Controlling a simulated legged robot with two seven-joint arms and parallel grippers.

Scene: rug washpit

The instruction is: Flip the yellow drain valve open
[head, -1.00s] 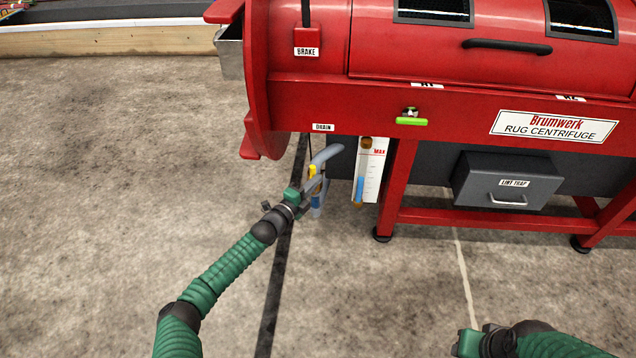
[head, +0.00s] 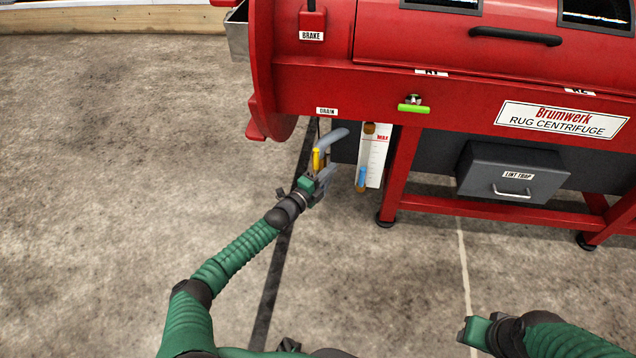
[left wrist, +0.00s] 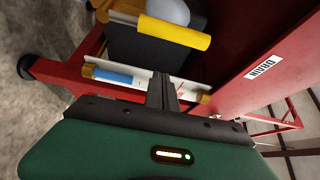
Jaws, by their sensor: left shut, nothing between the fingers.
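The yellow drain valve handle (head: 316,159) stands upright in the head view, beside the grey drain pipe (head: 331,140) under the DRAIN label. In the left wrist view the yellow handle (left wrist: 174,32) crosses the top of the picture, beyond my fingertips. My left gripper (head: 323,180) is just below the handle in the head view; its closed fingers also show in the left wrist view (left wrist: 162,90), with nothing between them. I cannot tell whether they touch the handle. My right gripper (head: 468,334) is low at the right, and its fingers are not clear.
The red rug centrifuge (head: 330,72) stands over the drain. A sight gauge (head: 376,155) with blue in its tube hangs right of the pipe. A red leg (head: 399,178) and the grey lint trap (head: 512,173) are farther right. The concrete floor at left is clear.

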